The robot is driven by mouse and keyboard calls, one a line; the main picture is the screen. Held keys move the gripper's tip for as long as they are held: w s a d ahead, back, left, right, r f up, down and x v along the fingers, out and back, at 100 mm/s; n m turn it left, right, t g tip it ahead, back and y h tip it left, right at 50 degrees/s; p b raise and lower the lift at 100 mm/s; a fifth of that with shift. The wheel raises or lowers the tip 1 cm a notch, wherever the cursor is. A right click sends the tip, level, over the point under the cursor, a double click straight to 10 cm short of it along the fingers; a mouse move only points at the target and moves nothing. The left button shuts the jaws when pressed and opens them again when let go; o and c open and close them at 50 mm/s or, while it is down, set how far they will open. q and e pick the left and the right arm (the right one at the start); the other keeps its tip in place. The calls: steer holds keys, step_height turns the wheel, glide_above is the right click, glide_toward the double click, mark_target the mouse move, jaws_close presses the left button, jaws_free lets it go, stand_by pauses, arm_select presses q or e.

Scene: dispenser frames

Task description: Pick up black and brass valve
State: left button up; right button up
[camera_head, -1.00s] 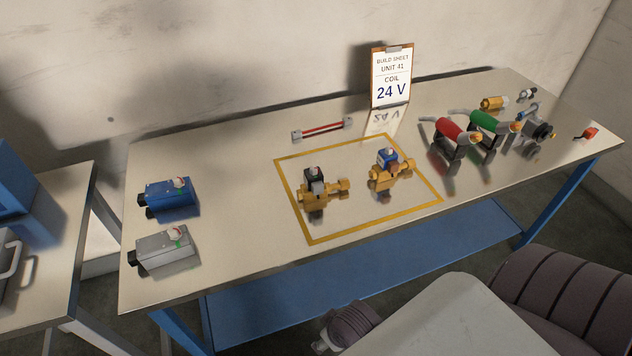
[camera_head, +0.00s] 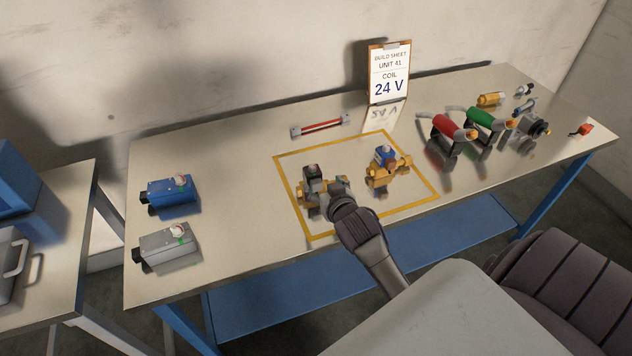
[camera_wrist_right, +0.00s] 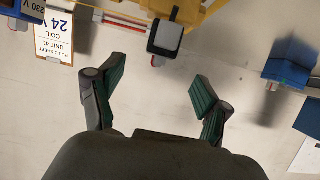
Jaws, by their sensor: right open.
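The black and brass valve (camera_head: 312,177) stands at the left inside the yellow outline on the metal bench. Its black coil has a light top, and part of its brass body is hidden behind my right gripper. In the right wrist view the black coil (camera_wrist_right: 165,38) appears just beyond the fingertips, between their lines. My right gripper (camera_wrist_right: 158,86) is open and empty, its fingers spread on either side. In the head view my right arm reaches in from the lower right to the valve; contact cannot be told. My left gripper is not in view.
A blue-coil brass valve (camera_head: 386,168) stands to the right inside the outline. Blue (camera_head: 170,190) and grey (camera_head: 168,246) boxes sit at left. The build sheet (camera_head: 389,75) stands behind. Red (camera_head: 452,128) and green (camera_head: 488,117) tools stand at right.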

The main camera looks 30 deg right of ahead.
mark_target(315, 175)
steer(key=x, duration=0.4)
steer(key=shift+w+f, duration=0.2)
steer(key=shift+w, duration=0.15)
steer(key=shift+w+d+f+p, duration=0.1)
steer(key=shift+w+d+p, duration=0.05)
steer(key=shift+w+p, duration=0.35)
steer(key=x, duration=0.4)
steer(key=shift+f+p, duration=0.2)
steer(key=shift+p, duration=0.15)
jaws_close()
steer(key=shift+r, duration=0.1)
